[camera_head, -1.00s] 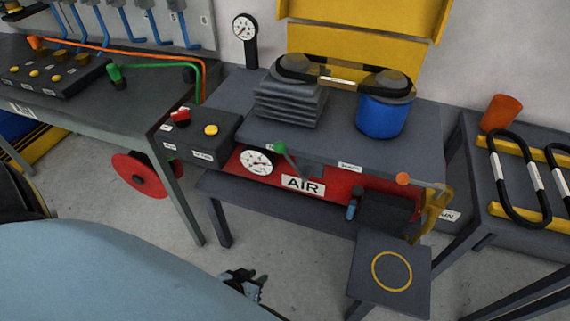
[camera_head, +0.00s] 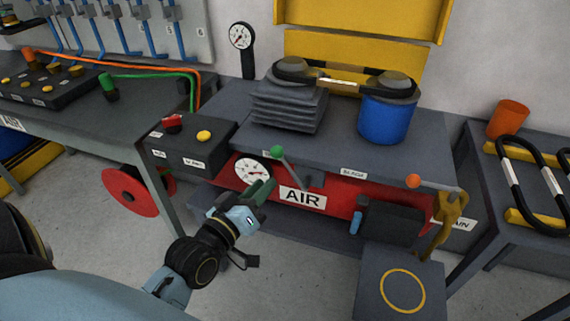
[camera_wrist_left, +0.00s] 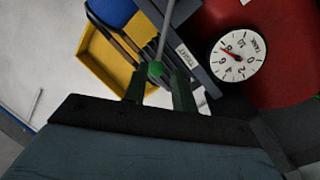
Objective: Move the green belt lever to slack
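The green belt lever (camera_head: 278,153) has a round green knob on a thin grey rod at the front edge of the middle bench, above the red air tank. A white label reading SLACK (camera_head: 353,174) is on that edge, to the right of the lever. In the left wrist view the knob (camera_wrist_left: 155,69) shows near the fingertips, with a TIGHT label (camera_wrist_left: 187,56) close by. My left gripper (camera_head: 262,190) is just below and left of the knob. Its two green fingers (camera_wrist_left: 160,82) are apart, with nothing clasped. My right gripper is not in view.
The red air tank (camera_head: 345,205) and its gauge (camera_head: 252,170) lie below the bench edge. A control box (camera_head: 190,142) stands left of the lever. An orange-knobbed lever (camera_head: 413,181) is at the right. A blue drum (camera_head: 387,118) stands on the bench.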

